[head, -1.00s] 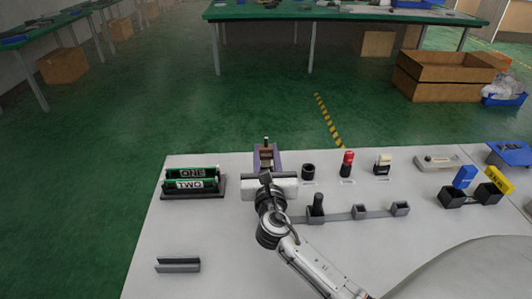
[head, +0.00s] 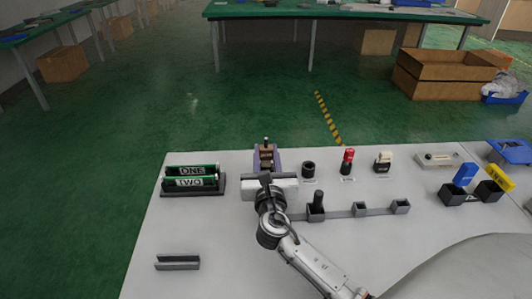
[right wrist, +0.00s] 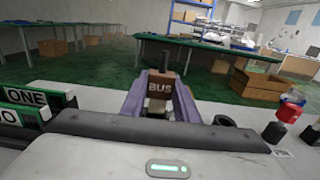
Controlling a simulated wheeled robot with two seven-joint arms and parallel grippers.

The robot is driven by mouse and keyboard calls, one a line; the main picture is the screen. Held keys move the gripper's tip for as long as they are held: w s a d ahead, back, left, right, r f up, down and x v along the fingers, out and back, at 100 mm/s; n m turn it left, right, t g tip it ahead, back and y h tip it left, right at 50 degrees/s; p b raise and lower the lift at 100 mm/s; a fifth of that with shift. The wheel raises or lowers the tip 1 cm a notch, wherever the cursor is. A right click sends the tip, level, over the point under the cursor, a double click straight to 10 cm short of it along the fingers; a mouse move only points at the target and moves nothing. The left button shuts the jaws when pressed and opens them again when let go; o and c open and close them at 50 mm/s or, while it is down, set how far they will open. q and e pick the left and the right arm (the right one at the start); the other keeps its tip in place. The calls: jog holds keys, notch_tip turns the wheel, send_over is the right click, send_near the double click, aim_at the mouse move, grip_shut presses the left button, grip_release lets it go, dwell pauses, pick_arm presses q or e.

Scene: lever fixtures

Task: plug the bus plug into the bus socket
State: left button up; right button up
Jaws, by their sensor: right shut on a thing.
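The brown bus plug (right wrist: 159,86), with BUS in light letters and a grey stem on top, stands upright in the right wrist view, straight ahead. It also shows in the head view (head: 267,153) at the table's back edge. My right gripper (head: 267,160) is shut on it, its white body just on the near side. Purple pieces (right wrist: 133,103) flank the plug on both sides. The bus socket cannot be told apart behind the gripper and plug, so I cannot tell whether the plug is seated. My left gripper is not in view.
A black ring (head: 308,170), a red-topped piece (head: 347,162) and a rail with sockets (head: 360,212) lie right. A grey channel (head: 178,263) lies front left. The table between is clear.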

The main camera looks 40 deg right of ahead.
pick_arm(q)
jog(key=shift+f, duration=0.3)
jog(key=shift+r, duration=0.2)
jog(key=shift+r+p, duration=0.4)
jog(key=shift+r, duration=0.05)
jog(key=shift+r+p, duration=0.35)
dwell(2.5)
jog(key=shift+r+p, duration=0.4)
jog(key=shift+p, duration=0.05)
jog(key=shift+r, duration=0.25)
dwell(2.5)
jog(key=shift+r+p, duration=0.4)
jog(key=shift+p, duration=0.2)
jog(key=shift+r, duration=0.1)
